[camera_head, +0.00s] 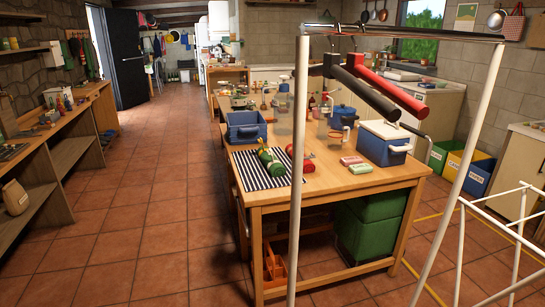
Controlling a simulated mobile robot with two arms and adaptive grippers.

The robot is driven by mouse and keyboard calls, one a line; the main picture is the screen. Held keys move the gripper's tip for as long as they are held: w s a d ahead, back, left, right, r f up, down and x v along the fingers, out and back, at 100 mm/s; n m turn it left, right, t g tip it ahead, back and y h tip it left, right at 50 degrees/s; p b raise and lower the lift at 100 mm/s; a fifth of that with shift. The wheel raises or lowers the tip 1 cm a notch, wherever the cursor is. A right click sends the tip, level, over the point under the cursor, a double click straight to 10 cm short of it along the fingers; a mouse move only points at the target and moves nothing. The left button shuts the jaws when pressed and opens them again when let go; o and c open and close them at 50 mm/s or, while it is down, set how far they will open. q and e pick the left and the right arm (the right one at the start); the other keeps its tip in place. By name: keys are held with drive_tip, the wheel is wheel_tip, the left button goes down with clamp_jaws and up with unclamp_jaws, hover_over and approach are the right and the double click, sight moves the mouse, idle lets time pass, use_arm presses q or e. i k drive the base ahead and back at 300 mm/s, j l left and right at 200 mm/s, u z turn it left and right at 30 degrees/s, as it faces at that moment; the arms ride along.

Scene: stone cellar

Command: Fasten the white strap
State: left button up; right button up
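I cannot make out a white strap for certain in this view. Neither of my grippers shows. On the wooden table (340,190), a blue-and-white striped mat (250,172) bears a green item with red ends (271,161). A red item (300,160) lies beside it, partly hidden by a white pole. A blue cool box (384,143) with a white lid stands at the table's right side. Small pink (351,160) and green (360,169) blocks lie in front of it.
A white-poled frame (299,130) with a top bar stands close in front; black (366,94) and red (388,90) tubes are at its top. Green bins (367,228) stand under the table. A blue crate (246,127) is at the table's left. The tiled floor (130,230) at left is clear.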

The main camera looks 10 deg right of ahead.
sight(276, 168)
drive_tip(key=z, duration=0.35)
drive_tip(key=i+j+z, duration=0.15)
drive_tip(key=z, duration=0.25)
drive_tip(key=i+j+z, duration=0.1)
drive_tip(key=z, duration=0.25)
drive_tip(key=i+j+z, duration=0.15)
drive_tip(key=j, duration=0.45)
drive_tip(key=i+j+z, duration=0.15)
drive_tip(key=j, duration=0.5)
drive_tip(key=i+j+z, duration=0.15)
drive_tip(key=j, duration=0.5)
drive_tip(key=i+j+z, duration=0.15)
drive_tip(key=j, duration=0.5)
drive_tip(key=k+l, duration=0.05)
